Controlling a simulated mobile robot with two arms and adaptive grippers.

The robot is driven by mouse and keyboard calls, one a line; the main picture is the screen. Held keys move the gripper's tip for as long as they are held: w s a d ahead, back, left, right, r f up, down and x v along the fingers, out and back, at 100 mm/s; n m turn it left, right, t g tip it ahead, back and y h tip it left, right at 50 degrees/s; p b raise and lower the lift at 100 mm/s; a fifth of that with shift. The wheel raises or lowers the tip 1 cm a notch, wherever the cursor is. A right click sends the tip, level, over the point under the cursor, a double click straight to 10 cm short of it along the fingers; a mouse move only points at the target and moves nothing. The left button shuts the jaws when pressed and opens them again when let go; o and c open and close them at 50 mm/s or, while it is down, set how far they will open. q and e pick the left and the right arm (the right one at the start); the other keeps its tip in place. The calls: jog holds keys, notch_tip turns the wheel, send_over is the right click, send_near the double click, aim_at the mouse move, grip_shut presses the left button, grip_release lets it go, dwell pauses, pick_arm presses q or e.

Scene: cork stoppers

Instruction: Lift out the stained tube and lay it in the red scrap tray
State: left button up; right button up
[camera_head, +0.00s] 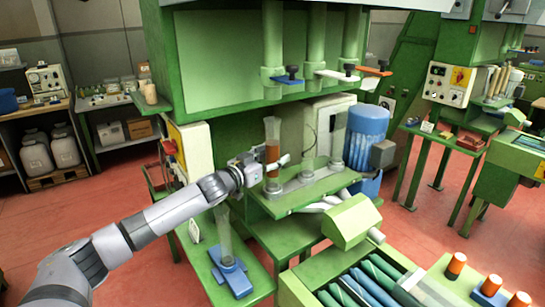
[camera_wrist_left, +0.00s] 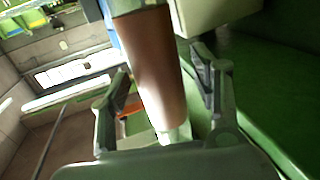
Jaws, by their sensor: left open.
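The stained tube (camera_head: 272,152), clear with a brown-orange section, stands upright at the left end of the green machine's ledge. In the left wrist view the brown tube (camera_wrist_left: 155,65) lies between the two fingers. My left gripper (camera_head: 268,167) is open around the tube, with a gap visible at the left finger; contact on the right side is hard to tell. The tube's top is cut off in the wrist view. A small reddish tray-like thing (camera_head: 471,143) sits on a green bench at the right; I cannot tell surely if it is the scrap tray. My right gripper is not in view.
Clear tubes (camera_head: 335,140) stand on the same ledge, right of the stained tube. Another clear tube (camera_head: 224,232) stands on a blue base (camera_head: 232,277) below. Valves with handles (camera_head: 289,77) hang above. A green crate of tubes (camera_head: 365,282) and orange-topped pieces (camera_head: 455,264) are in front.

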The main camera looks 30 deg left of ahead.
pick_arm(q)
jog(key=shift+c, duration=0.3)
jog(key=c, duration=1.2)
jog(key=shift+r, duration=0.2)
